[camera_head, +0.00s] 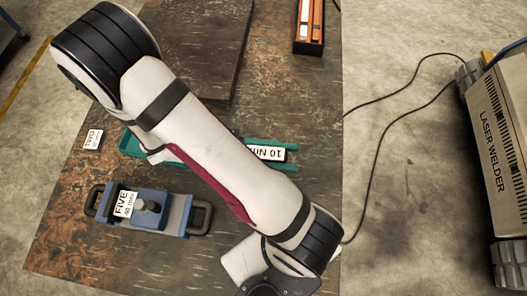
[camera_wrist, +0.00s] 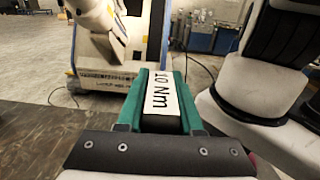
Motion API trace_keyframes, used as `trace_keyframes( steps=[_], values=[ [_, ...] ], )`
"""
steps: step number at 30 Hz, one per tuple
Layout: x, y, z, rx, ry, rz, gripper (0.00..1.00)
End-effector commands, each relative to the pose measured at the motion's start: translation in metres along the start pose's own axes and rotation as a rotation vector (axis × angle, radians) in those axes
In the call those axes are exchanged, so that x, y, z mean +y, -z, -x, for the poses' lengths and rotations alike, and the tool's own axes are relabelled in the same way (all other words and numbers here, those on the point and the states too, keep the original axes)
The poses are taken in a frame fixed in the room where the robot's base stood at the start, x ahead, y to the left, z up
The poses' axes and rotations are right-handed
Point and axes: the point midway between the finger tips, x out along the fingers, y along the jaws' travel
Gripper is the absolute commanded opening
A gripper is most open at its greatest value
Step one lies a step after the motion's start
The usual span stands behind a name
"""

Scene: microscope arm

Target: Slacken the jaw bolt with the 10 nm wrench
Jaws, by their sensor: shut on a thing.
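The 10 Nm wrench shows its white "10 Nm" label (camera_head: 268,153) to the right of my arm in the head view, with teal around it; its middle is hidden under my arm. In the wrist view the labelled wrench (camera_wrist: 158,100) runs away from my gripper (camera_wrist: 158,146), dark between teal sides. My gripper is shut on it; its fingertips are not clear, and my arm hides them in the head view. I cannot tell whether the wrench is lifted. The blue vise (camera_head: 180,215), labelled "FIVE", lies nearer, with a dark bolt (camera_head: 149,206) on top, apart from the wrench.
A "TWO" tag (camera_head: 93,139) lies at the table's left. A dark board (camera_head: 195,45) lies at the back beside a black box (camera_head: 309,46) holding orange items. A laser welder (camera_head: 495,140) stands on the floor at right with cables.

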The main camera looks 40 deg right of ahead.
Motion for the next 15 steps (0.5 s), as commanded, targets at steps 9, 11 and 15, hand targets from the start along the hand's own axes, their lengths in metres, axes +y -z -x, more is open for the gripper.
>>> trace_keyframes(
  steps=[9,11,15],
  values=[
    [0.064,-0.021,0.075,0.003,-0.788,-0.001,0.0],
    [0.068,-0.025,0.096,0.003,-0.92,-0.002,0.0],
    [0.066,-0.032,0.151,0.004,-1.23,-0.001,0.0]
  ],
)
